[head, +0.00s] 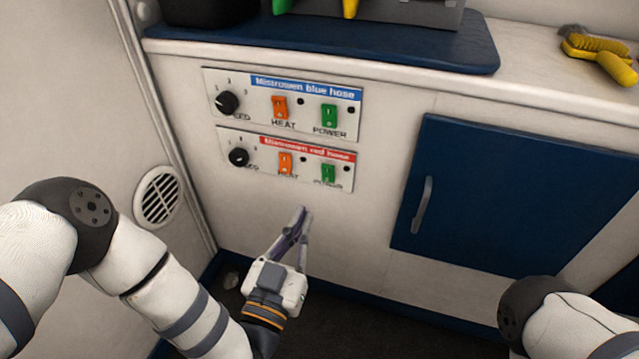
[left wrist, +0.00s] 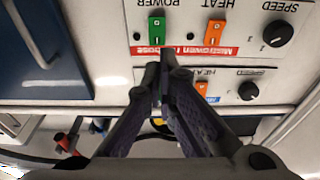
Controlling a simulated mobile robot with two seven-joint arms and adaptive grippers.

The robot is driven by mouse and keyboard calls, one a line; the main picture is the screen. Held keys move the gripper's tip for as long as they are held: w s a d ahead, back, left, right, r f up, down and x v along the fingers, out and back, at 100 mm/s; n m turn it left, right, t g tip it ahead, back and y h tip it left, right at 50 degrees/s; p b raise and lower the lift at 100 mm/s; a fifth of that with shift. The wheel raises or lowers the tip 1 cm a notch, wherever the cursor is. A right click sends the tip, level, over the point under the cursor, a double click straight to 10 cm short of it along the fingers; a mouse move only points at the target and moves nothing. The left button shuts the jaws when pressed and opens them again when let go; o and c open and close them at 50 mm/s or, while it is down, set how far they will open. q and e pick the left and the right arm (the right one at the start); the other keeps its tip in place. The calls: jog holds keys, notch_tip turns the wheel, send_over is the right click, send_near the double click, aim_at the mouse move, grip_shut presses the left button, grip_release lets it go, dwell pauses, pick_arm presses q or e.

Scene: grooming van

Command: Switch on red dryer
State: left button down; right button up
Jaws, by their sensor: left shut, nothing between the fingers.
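The red-hose dryer panel (head: 230,176), with a red label strip (head: 305,149), is the lower of two panels on the white cabinet front. It has a black speed knob (head: 239,157), an orange heat switch (head: 286,163) and a green power switch (head: 327,174). In the left wrist view, which is upside down, the green power switch (left wrist: 157,31) and orange heat switch (left wrist: 216,34) show above the fingertips. My left gripper (head: 303,212) is shut and empty, its tips below the red panel; whether they touch the cabinet is unclear. My right gripper is out of view.
The blue-hose panel (head: 212,80) with similar controls sits just above. A blue cabinet door (head: 480,190) with a grey handle (head: 423,205) is to the right. A round vent (head: 158,196) is on the left wall. Yellow brushes (head: 600,50) lie on the counter.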

aim_at(325, 170)
pick_arm(q)
jog(key=b+x, duration=0.2)
jog(key=x, duration=0.7)
jog(key=shift+w+d+b, duration=0.1)
jog(key=shift+w+b, duration=0.2)
jog(key=shift+w, duration=0.05)
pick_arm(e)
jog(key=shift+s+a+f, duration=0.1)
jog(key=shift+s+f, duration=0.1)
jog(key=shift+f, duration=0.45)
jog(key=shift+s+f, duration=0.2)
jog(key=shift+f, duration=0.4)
